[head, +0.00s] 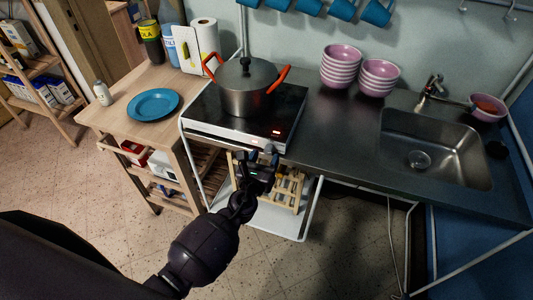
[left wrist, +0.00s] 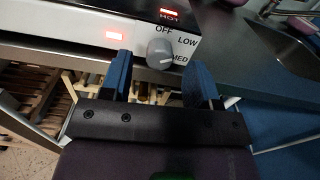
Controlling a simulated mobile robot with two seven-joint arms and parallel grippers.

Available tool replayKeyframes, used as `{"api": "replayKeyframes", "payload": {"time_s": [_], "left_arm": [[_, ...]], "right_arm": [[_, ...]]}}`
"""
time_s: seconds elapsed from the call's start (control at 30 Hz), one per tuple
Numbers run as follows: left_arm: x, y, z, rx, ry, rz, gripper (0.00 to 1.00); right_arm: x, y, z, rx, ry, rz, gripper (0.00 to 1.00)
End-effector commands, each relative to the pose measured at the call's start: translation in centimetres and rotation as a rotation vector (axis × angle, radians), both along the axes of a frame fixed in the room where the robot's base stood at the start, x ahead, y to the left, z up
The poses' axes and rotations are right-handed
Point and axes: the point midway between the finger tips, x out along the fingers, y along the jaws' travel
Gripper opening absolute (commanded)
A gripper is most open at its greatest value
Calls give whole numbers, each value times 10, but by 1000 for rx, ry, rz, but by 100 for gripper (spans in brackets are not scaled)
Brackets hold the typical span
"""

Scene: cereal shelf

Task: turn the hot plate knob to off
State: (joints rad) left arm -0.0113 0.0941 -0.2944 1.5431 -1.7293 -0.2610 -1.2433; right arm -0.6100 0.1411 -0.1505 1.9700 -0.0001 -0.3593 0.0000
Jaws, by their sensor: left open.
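The hot plate (head: 284,112) sits on the counter with a pot (head: 247,90) on it. A small red light glows on its top. Its grey knob (left wrist: 160,54) is on the white front panel, with OFF, LOW and MED printed around it; I cannot tell its pointer's direction. A red HOT display and a red lamp (left wrist: 115,36) are lit in the left wrist view. My left gripper (head: 262,159) is open in front of the panel. Its blue fingers (left wrist: 160,66) stand on either side of the knob, with gaps showing. My right gripper is not in view.
A wooden cart with a blue plate (head: 153,104) stands to the left. Pink bowls (head: 341,68) and a sink (head: 435,150) are to the right. A wooden rack (head: 287,187) sits below the hot plate. Counter between hot plate and sink is clear.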

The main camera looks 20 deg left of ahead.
Motion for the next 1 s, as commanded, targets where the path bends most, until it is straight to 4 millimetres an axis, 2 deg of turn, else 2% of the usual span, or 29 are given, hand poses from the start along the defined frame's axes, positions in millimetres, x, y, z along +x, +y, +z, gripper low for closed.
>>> {"api": "replayKeyframes", "payload": {"time_s": [0.2,0.53,0.83,0.87,1.0], "left_arm": [[16,0,0,-1,0,1,56],[18,-1,0,-1,0,1,56],[18,-1,0,-1,1,0,10],[18,-1,0,-1,0,0,6],[18,0,0,-6,0,0,6]], "right_arm": [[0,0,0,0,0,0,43],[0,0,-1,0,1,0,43],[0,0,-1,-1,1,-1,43],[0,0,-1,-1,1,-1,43],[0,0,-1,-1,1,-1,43]]}}
